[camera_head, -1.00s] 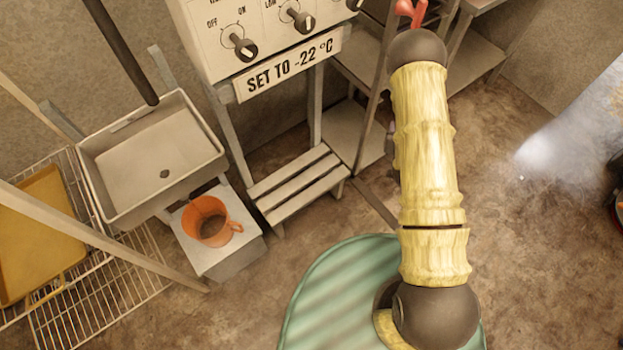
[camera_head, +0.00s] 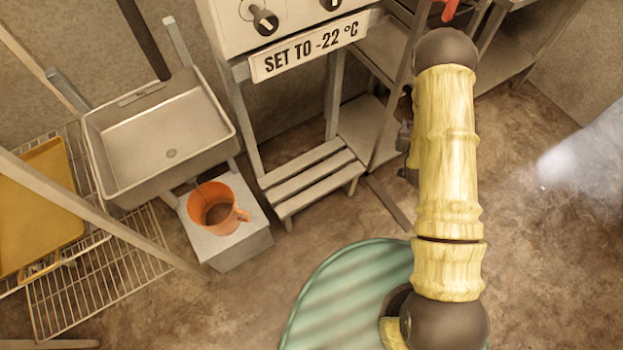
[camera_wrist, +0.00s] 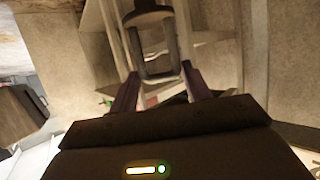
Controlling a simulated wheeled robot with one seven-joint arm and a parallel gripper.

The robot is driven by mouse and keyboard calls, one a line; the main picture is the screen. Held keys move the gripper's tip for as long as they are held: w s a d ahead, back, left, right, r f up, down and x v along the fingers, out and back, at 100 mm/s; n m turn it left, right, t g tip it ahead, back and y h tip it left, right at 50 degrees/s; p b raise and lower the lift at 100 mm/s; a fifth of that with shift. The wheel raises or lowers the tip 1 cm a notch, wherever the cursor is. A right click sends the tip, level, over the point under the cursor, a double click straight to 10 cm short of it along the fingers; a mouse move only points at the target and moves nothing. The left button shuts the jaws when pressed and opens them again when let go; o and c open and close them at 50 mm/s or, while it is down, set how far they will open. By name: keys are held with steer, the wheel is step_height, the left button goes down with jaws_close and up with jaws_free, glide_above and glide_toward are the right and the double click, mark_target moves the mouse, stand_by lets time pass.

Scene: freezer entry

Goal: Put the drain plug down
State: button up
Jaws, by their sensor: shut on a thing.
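My gripper (camera_wrist: 160,72) shows in the wrist view with its two purple-dark fingers on either side of a grey loop. The loop belongs to what looks like the drain plug (camera_wrist: 150,16), with a dark round body beyond the fingertips. The gripper is shut on the loop and holds the plug off any surface that I can make out. In the head view my arm hides the plug, and I cannot make out the fingers. The metal sink (camera_head: 125,185) is at the left, with its drain (camera_head: 171,153) uncovered in the basin floor.
An orange jug (camera_head: 218,208) stands on a white box (camera_head: 240,245) below the sink. A slatted step (camera_head: 310,180) stands beneath the control panel (camera_head: 308,50). A wire rack with a yellow tray (camera_head: 40,205) is at far left.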

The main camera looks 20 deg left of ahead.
steer(key=s+a+f+n+g+y+b, duration=0.2)
steer(key=a+f+n+y+b, duration=0.2)
steer(key=a+f+b, duration=0.7)
steer(key=s+a+f+n+g+y+b, duration=0.2)
steer(key=a+f+n+y+b, duration=0.3)
steer(key=a+f+b, duration=0.7)
steer(key=s+a+b, duration=0.1)
steer(key=a+b, duration=0.7)
steer(key=b, duration=0.6)
steer(key=shift+s+g, duration=0.25)
steer(key=shift+g, duration=0.05)
step_height(320, 180, down, 6)
steer(key=b, duration=0.4)
steer(key=shift+f, duration=0.2)
step_height(320, 180, down, 4)
steer(key=b, duration=0.2)
steer(key=shift+b, duration=0.3)
steer(key=shift+r, duration=0.15)
